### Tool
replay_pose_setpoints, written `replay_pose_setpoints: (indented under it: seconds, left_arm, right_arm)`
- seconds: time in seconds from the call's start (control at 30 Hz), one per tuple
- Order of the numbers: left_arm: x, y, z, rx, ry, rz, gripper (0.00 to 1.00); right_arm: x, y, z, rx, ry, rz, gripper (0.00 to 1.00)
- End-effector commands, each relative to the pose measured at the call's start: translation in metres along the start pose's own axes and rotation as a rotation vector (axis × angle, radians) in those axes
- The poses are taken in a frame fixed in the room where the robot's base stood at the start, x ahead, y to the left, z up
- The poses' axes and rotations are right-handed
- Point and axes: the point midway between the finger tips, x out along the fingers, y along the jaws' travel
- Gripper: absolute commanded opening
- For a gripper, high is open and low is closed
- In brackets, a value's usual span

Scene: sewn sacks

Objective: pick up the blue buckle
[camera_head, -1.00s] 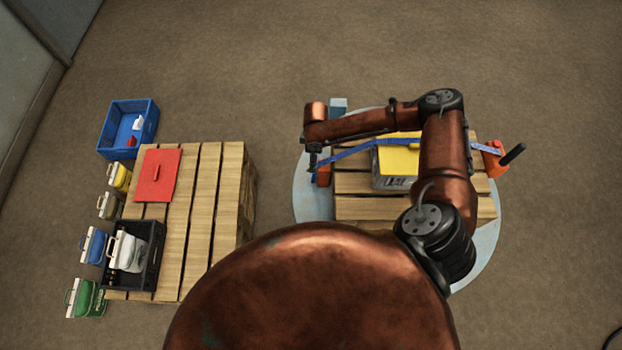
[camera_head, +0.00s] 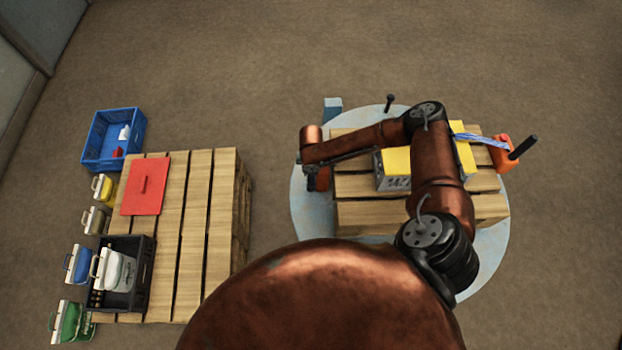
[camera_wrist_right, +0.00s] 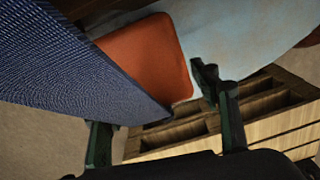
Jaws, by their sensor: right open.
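No part is clearly a blue buckle. A blue strap (camera_head: 482,139) runs from the yellow-topped box (camera_head: 393,168) to an orange ratchet (camera_head: 503,154) with a black handle at the right of the round table; its left stretch does not show in the head view. In the right wrist view a blue woven band (camera_wrist_right: 75,70) fills the left side close to the camera, beside an orange rounded piece (camera_wrist_right: 150,58). My right gripper (camera_wrist_right: 155,118) is open, with the band's lower corner near the gap between its fingers; I cannot tell if they touch.
A slatted pallet (camera_head: 365,217) lies on the pale round table (camera_head: 305,215). A second pallet (camera_head: 205,220) at left holds a red board (camera_head: 147,190) and a black crate (camera_head: 143,275). A blue crate (camera_head: 88,150) and several bags stand beside it. Floor between the pallets is clear.

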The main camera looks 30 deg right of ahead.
Motion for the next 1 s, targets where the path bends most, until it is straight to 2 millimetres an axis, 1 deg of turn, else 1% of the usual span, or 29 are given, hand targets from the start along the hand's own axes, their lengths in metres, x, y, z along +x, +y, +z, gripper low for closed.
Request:
replay_pose_setpoints:
  seconds: [0.03, 0.1, 0.17, 0.37, 1.0]
  left_arm:
    - [0.0049, 0.0005, 0.0021, 0.0, -0.004, 0.001, 0.51]
    - [0.0068, 0.0007, 0.0029, 0.0, -0.005, 0.001, 0.51]
    - [0.0072, 0.0007, 0.003, 0.0, -0.005, 0.001, 0.51]
    - [0.0062, 0.0012, 0.0023, 0.0, -0.004, 0.001, 0.51]
    - [0.0063, 0.0012, 0.002, 0.0, -0.004, 0.001, 0.51]
  right_arm:
    - [0.0117, -0.0002, 0.0009, 0.0, -0.003, -0.001, 0.56]
    - [0.0185, 0.0, 0.0007, 0.001, -0.002, -0.001, 0.56]
    - [0.0208, 0.0003, 0.0005, 0.001, -0.001, 0.0, 0.56]
    - [0.0196, 0.0005, 0.0005, 0.001, 0.0, 0.001, 0.56]
    - [0.0199, 0.0001, 0.0009, 0.001, -0.001, 0.0, 0.12]
